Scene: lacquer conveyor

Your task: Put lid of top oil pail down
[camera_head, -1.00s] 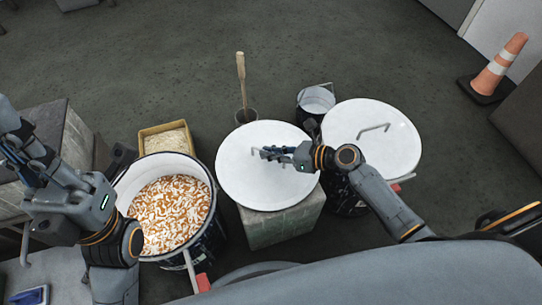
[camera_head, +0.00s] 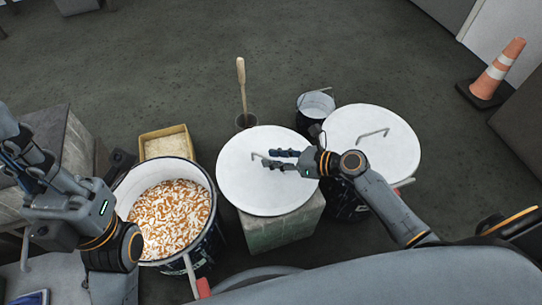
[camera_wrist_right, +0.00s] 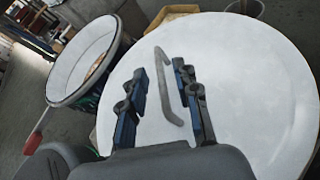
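A round white lid (camera_head: 255,192) with a thin bent handle lies flat on a grey block (camera_head: 285,228). It fills much of the right wrist view (camera_wrist_right: 240,100). My right gripper (camera_head: 270,160) is just above the lid. Its fingers are spread, with the handle (camera_wrist_right: 168,90) between and just ahead of them, not gripped. An open dark pail (camera_head: 213,240) with orange and white contents stands left of the lid; its white rim also shows in the right wrist view (camera_wrist_right: 57,98). My left arm is at the left edge; its fingers are not clear.
A second white lid (camera_head: 395,145) with a handle covers a pail on the right. A yellow tray (camera_head: 148,133) of pale bits, a small pot with a wooden-handled tool (camera_head: 241,85) and a small bucket (camera_head: 315,102) stand behind. A traffic cone (camera_head: 497,70) is far right.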

